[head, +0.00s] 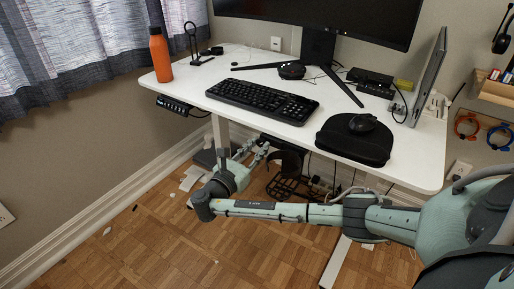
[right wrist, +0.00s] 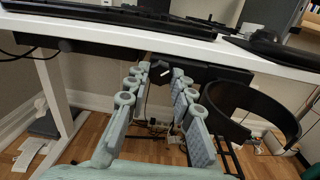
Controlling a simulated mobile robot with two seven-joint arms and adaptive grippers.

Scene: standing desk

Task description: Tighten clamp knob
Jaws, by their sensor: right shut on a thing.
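My right gripper (head: 256,152) reaches under the front edge of the white desk (head: 225,75), its arm coming in from the right. In the right wrist view the two fingers of my right gripper (right wrist: 160,78) point forward beneath the desktop. The dark clamp knob (right wrist: 160,73) sits between the fingertips, and the gripper is shut on it. A curved black holder ring (right wrist: 255,108) hangs to the right of the fingers, apart from them. The ring also shows in the head view (head: 289,158), partly hidden under the desk. The clamp's upper part is hard to make out. My left gripper is not in view.
On the desk stand an orange bottle (head: 160,54), a keyboard (head: 262,97), a monitor (head: 318,48) and a mouse (head: 362,123) on a black case (head: 352,142). A desk leg (right wrist: 53,92) stands left of the fingers. Cables and a black rack (head: 290,187) are below the desk.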

